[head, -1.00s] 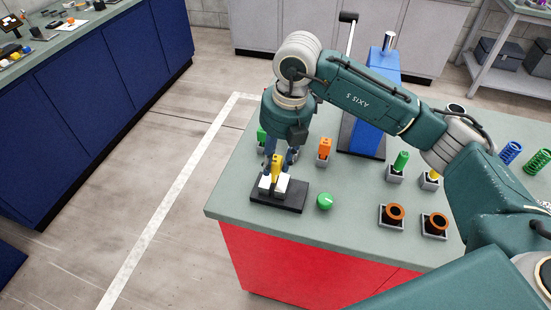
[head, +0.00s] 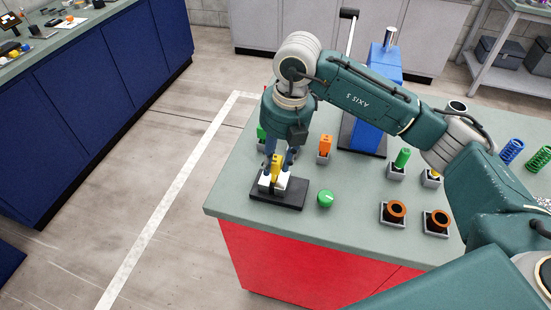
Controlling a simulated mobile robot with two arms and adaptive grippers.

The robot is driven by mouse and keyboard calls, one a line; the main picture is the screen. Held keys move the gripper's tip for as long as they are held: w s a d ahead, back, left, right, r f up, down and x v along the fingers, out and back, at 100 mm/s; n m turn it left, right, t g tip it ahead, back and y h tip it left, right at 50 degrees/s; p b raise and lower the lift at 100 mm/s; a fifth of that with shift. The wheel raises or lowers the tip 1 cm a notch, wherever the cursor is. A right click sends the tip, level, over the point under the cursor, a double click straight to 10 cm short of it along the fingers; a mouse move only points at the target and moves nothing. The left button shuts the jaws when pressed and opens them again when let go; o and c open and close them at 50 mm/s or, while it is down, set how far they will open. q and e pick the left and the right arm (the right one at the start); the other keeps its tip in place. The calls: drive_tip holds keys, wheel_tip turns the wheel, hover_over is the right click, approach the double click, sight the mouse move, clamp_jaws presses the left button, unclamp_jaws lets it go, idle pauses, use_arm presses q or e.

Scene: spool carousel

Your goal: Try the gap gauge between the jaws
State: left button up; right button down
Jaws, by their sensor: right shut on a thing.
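The gap gauge (head: 276,168) is a yellow piece standing upright at the white jaws (head: 283,184). The jaws sit on a black base plate (head: 290,202) near the left front corner of the green-grey bench top. My right gripper (head: 276,162) points down over the jaws and is shut on the gauge. The gauge's lower end is between or just above the white blocks; I cannot tell how deep it sits. My left gripper is not in view.
A green knob (head: 325,198) stands right of the base plate. Behind are an orange block (head: 326,145) in a holder and a blue press (head: 371,110). Right are a green piece (head: 402,158) and brown rings (head: 396,210). The bench's front left edge is close.

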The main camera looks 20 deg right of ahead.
drive_tip(key=shift+f+b, duration=0.75)
drive_tip(key=shift+f, duration=0.15)
idle(0.6)
drive_tip(key=shift+r, duration=0.1)
idle(0.9)
drive_tip(key=shift+r+p, duration=2.2)
drive_tip(key=shift+r, duration=1.5)
